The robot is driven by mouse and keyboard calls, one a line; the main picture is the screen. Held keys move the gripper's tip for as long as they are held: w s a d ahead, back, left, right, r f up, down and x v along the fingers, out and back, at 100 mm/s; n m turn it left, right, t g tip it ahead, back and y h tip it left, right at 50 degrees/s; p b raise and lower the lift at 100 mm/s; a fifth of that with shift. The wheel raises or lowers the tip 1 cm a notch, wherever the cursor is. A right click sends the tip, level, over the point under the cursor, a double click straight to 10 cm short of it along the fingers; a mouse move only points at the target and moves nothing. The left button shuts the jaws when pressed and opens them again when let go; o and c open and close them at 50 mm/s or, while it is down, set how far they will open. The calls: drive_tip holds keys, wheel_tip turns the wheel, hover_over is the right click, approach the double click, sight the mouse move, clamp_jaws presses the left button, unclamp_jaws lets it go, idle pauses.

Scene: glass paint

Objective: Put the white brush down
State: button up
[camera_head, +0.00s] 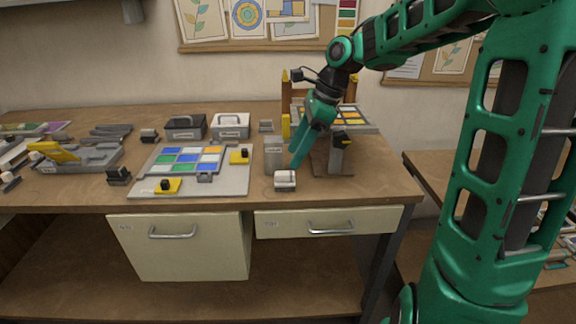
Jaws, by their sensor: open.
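A small white-topped block (285,176) with a grey lower part sits at the front edge of the table (225,200). It may be the white brush, but it is too small to be sure. My gripper (300,160) is above the table's right part, pointing down, just behind and to the right of this block. Its teal finger reaches down between a grey upright canister (274,156) and a grey stand (337,160). The jaws are open and I see nothing held between them. The gap between the fingers is partly hidden.
A grey board with coloured glass panes (238,184) lies left of the canister. A black box (185,127) and a white box (230,126) stand behind it. Grey fixtures (80,158) crowd the left. A wooden frame (351,90) stands behind my gripper. Little table is free.

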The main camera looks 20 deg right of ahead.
drive_tip(key=s+d+f+n+h, duration=0.1)
drive_tip(key=s+d+n, duration=0.3)
drive_tip(key=s, duration=0.6)
drive_tip(key=s+d+f+n+g+h, duration=0.1)
drive_tip(key=s+d+n, duration=0.4)
drive_tip(key=s, duration=0.5)
drive_tip(key=s+d+f+n+h, duration=0.2)
drive_tip(key=s+d+n, duration=0.3)
drive_tip(key=s, duration=0.5)
drive_tip(key=shift+s+d+f+n+g, duration=0.2)
drive_tip(key=shift+f+n+g, duration=0.1)
drive_tip(key=shift+f+n, duration=0.25)
drive_tip(key=shift+w+f+h, duration=0.2)
drive_tip(key=shift+w+h, duration=0.1)
drive_tip(key=shift+w, duration=0.3)
